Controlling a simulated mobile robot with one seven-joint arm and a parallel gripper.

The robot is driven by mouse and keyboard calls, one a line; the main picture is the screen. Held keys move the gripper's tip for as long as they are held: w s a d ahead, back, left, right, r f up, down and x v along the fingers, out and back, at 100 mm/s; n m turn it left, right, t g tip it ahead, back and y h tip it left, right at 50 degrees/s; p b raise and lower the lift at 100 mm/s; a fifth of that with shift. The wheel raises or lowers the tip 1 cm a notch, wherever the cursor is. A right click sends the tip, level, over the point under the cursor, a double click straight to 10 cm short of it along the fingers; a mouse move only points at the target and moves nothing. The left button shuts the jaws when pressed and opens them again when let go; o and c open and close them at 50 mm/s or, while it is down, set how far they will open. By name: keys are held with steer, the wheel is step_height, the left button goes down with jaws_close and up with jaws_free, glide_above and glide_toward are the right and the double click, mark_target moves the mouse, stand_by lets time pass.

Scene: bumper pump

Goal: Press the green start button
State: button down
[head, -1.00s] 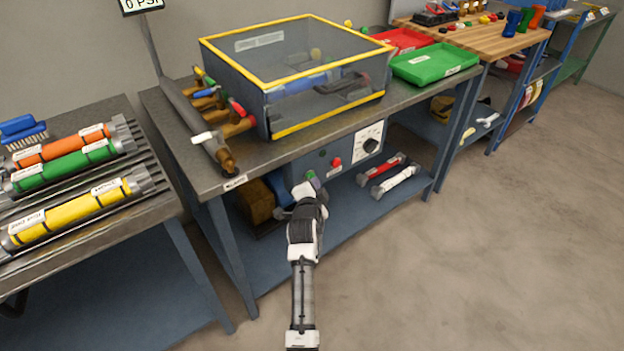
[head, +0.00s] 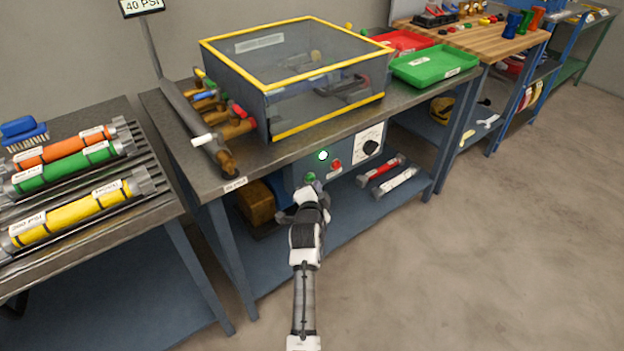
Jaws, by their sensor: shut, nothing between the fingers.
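The green start button (head: 310,177) is on the grey control panel (head: 300,168) under the front edge of the middle bench. My gripper (head: 306,189) is shut and empty, just in front of and below the button. I cannot tell whether its fingertips touch the button. A round indicator lamp (head: 323,155) above the buttons glows white-green. A red button (head: 336,165) sits to the right of the green one. The display (head: 142,5) at the top left reads 40 PSI.
A dial (head: 371,147) is at the panel's right. A clear box with a yellow frame (head: 330,128) stands on the bench above. The bench's front leg (head: 232,255) is left of my arm. Open floor (head: 460,260) lies to the right.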

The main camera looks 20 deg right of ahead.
steer(key=shift+s+d, duration=0.1)
steer(key=shift+s, duration=0.15)
steer(key=s, duration=0.1)
steer(key=s+d+p, duration=0.1)
steer(key=s, duration=0.1)
steer(key=s+p, duration=0.1)
steer(key=shift+s+d, duration=0.35)
steer(key=shift+r, duration=0.1)
stand_by(0.7)
